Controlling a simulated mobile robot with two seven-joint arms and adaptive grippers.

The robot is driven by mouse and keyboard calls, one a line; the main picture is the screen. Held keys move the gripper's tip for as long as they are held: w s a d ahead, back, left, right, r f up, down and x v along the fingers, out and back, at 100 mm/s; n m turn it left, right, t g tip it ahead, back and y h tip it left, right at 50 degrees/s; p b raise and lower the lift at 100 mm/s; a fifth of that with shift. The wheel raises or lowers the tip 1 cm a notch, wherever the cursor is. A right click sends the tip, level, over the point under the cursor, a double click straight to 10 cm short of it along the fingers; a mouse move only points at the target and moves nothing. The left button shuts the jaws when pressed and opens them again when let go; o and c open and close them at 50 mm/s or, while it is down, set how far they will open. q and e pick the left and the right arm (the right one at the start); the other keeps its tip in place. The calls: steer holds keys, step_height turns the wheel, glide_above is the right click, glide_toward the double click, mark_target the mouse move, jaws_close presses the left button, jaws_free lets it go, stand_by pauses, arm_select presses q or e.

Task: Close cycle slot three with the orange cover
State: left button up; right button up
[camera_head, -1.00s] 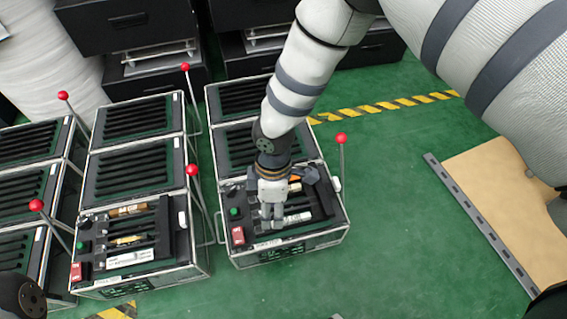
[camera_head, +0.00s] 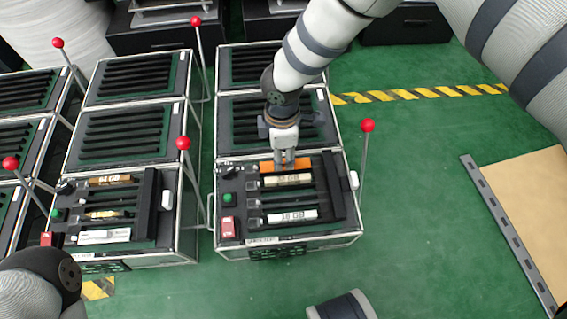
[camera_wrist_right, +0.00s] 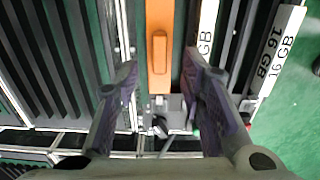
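The orange cover (camera_head: 270,167) lies at the back of the front panel of the right-hand lever fixture (camera_head: 225,241). In the right wrist view the cover (camera_wrist_right: 160,50) is a flat strip with a raised grip along its middle. My right gripper (camera_head: 289,160) is directly above the cover, pointing down. Its fingers (camera_wrist_right: 160,75) are apart, one on either side of the cover, with no grasp visible. A cream memory module (camera_head: 289,181) lies just in front of the cover; a white 16 GB module (camera_head: 292,216) lies nearer the front. My left gripper is out of view.
A red-knobbed lever (camera_head: 367,126) stands at the fixture's right side. The neighbouring fixture (camera_head: 150,258) to the left holds several modules and has its own levers. Green floor (camera_head: 405,200) is open to the right, up to a tan board (camera_head: 530,195).

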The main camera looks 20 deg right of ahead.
mark_target(301, 164)
steer(key=f, duration=0.2)
steer(key=f+b, duration=0.1)
steer(key=shift+d+f, duration=0.25)
steer(key=shift+f, duration=0.15)
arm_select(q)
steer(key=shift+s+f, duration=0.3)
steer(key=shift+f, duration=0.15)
arm_select(e)
steer(key=shift+r, duration=0.1)
jaws_close()
steer(key=shift+r, duration=0.15)
